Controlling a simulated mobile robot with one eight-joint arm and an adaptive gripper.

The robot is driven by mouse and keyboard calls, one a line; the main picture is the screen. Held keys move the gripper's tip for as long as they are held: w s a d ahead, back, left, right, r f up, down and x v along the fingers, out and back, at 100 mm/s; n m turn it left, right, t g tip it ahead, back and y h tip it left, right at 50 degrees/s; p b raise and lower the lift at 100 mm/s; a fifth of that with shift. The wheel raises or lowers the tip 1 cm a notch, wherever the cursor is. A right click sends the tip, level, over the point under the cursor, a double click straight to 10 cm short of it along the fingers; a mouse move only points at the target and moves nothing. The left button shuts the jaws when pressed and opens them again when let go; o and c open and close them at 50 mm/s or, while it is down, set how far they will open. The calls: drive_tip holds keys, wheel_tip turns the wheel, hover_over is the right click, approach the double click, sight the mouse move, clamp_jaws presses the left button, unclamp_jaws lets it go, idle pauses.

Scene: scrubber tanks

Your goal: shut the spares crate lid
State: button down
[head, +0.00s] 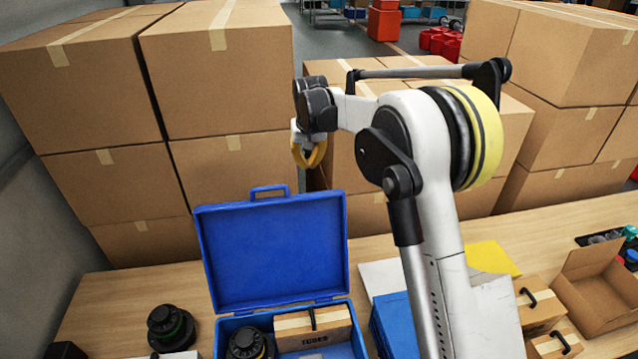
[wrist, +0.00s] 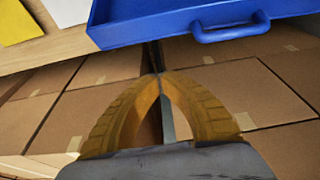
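The blue spares crate (head: 284,352) stands on the wooden table with its lid (head: 275,252) open and standing roughly upright at the back. The lid's handle (head: 269,190) is on its top edge. In the wrist view the lid (wrist: 135,32) crosses the top, with its handle (wrist: 232,28) at right. The crate holds a black round part (head: 247,344) and a small cardboard box (head: 312,328). My gripper (head: 309,164) is above the lid's top edge, right of the handle. Its yellow fingers (wrist: 160,76) meet at the tips, with nothing between them.
Large stacked cartons (head: 216,110) stand behind the table. A black round part (head: 171,328) is left of the crate. A blue item (head: 392,326), a yellow sheet (head: 492,258) and an open carton (head: 598,290) are to the right. My arm reaches over the table right of the crate.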

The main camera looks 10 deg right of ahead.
wheel_tip(320, 180, down, 9)
drive_tip(key=shift+s, duration=0.15)
idle(0.6)
drive_tip(key=shift+s+r, duration=0.15)
